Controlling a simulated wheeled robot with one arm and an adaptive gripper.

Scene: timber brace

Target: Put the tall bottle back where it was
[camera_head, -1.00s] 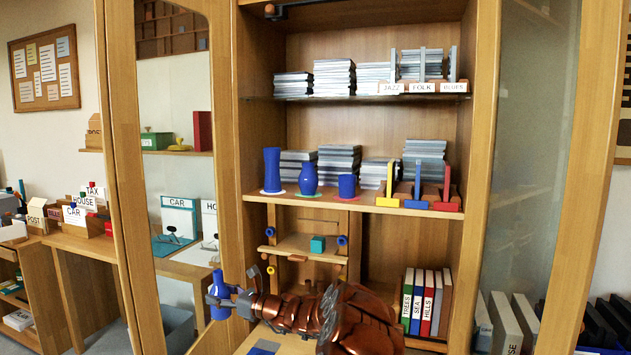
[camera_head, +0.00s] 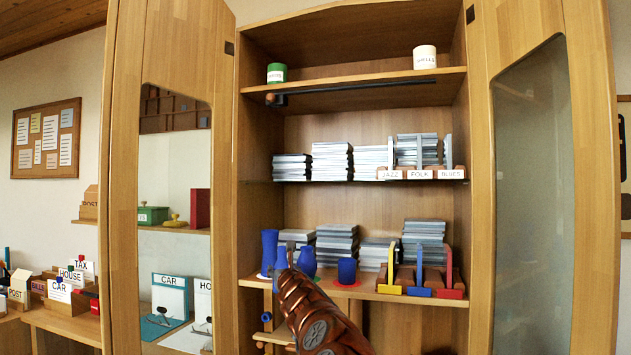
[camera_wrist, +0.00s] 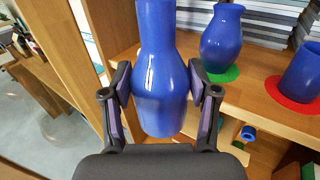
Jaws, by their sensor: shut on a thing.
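My gripper (camera_wrist: 160,92) is shut on a blue bottle (camera_wrist: 160,70) with a narrower neck and wide body. It is held upright in the wrist view, at the front of the blue-vase shelf. I cannot tell whether its base touches anything. In the head view my gripper (camera_head: 289,252) is small and partly covers the blue things there. A tall blue vase (camera_head: 269,248) shows at the shelf's left end. A rounded blue vase (camera_wrist: 222,42) stands on a green mat to the right of the held bottle, and a short blue cup (camera_wrist: 303,72) on a red mat.
The shelf (camera_wrist: 262,102) has bare wood along its front. Grey stacks (camera_head: 336,245) stand behind the blue things. Yellow, blue and red dividers (camera_head: 420,272) stand to the right. An open glazed door (camera_head: 163,60) bounds the left side.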

